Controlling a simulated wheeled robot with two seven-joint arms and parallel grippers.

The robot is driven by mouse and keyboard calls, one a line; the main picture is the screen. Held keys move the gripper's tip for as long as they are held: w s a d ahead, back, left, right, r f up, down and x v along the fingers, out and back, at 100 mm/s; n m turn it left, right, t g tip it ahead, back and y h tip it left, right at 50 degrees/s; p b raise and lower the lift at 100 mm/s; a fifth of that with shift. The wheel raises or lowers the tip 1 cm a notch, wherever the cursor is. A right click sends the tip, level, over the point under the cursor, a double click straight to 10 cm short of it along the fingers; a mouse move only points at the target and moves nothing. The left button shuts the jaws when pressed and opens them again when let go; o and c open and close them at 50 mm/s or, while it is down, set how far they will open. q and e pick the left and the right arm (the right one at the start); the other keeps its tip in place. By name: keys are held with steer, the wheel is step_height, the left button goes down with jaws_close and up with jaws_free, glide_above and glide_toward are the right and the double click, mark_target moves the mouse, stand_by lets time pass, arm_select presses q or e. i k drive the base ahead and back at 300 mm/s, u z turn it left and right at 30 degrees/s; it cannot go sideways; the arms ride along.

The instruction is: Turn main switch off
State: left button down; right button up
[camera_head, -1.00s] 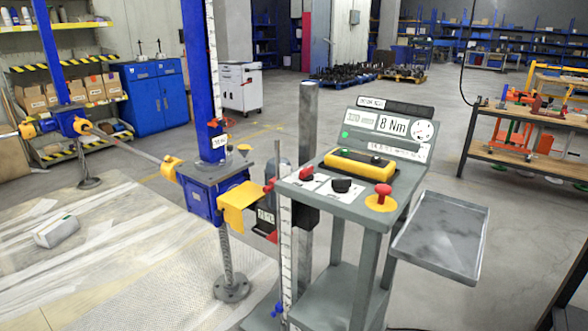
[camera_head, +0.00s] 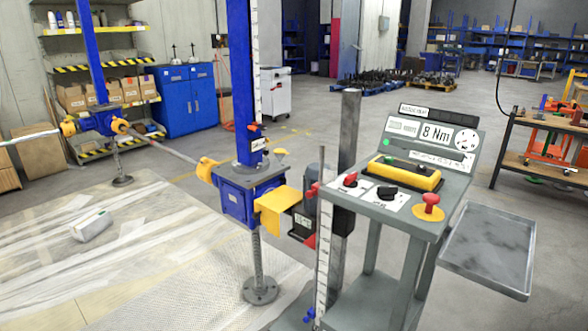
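The grey control stand (camera_head: 405,222) is right of centre in the head view. On its sloped top, a red rotary switch (camera_head: 350,180) sits on a white label at the left, and a black rotary switch (camera_head: 387,192) sits beside it. I cannot tell from the labels which is the main switch. A red mushroom button (camera_head: 431,202) on a yellow disc is at the right. A yellow box with buttons (camera_head: 404,173) lies behind them, below a panel reading 8 Nm (camera_head: 436,134). Neither of my grippers is in view.
A blue screw jack (camera_head: 247,196) with a yellow guard stands left of the stand, linked by a shaft to another jack (camera_head: 103,120). A grey tray (camera_head: 488,248) juts out at the stand's right. A workbench (camera_head: 540,165) stands further right. Open floor lies behind.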

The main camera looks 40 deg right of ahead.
mark_target(350, 181)
steer(key=u, duration=0.05)
steer(key=i, duration=1.2)
steer(key=z, duration=1.85)
